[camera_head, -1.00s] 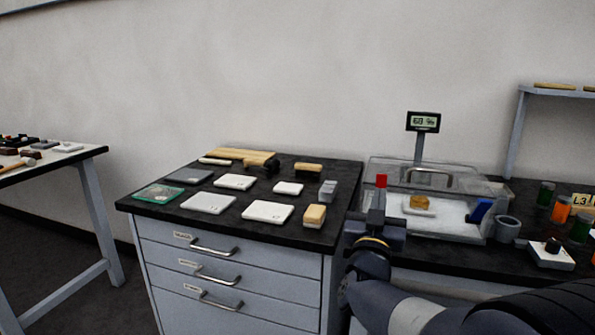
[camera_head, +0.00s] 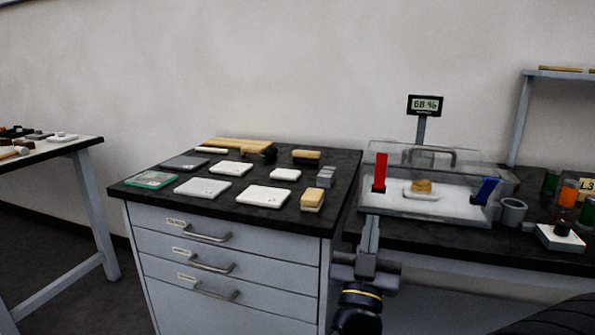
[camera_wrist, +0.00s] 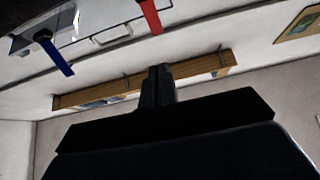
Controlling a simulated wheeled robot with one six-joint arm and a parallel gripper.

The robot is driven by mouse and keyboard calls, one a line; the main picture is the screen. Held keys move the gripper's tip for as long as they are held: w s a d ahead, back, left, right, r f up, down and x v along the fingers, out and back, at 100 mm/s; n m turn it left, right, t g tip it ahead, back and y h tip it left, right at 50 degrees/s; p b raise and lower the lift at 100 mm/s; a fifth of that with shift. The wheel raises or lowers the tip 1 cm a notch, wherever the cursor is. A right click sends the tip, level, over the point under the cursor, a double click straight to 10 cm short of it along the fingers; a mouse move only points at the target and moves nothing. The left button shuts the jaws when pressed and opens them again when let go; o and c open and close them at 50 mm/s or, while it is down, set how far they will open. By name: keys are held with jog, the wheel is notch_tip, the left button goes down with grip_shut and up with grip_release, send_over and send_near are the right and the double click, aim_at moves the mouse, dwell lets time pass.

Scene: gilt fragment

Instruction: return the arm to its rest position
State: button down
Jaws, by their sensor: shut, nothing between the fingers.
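My gripper (camera_head: 371,222) is shut and empty. In the head view it points up in front of the right-hand bench, below the clear-walled box (camera_head: 430,212). In the wrist view its two dark fingers (camera_wrist: 157,85) are together with nothing between them. Inside or at the box are a red upright piece (camera_head: 380,171), a blue tilted piece (camera_head: 486,191) and a small golden fragment (camera_head: 422,186) on a white pad. The red piece (camera_wrist: 150,15) and blue piece (camera_wrist: 55,55) also show in the wrist view. Most of my arm is out of view.
A drawer cabinet (camera_head: 225,238) with a black top stands left of my gripper, bearing white pads, a green tray (camera_head: 151,180) and brushes. A grey cup (camera_head: 513,211) and a white block with a black knob (camera_head: 561,237) stand right of the box. A display (camera_head: 425,105) reads 68 %.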

jog(key=shift+v, duration=2.05)
jog(key=shift+f+y, duration=0.1)
jog(key=shift+y, duration=0.2)
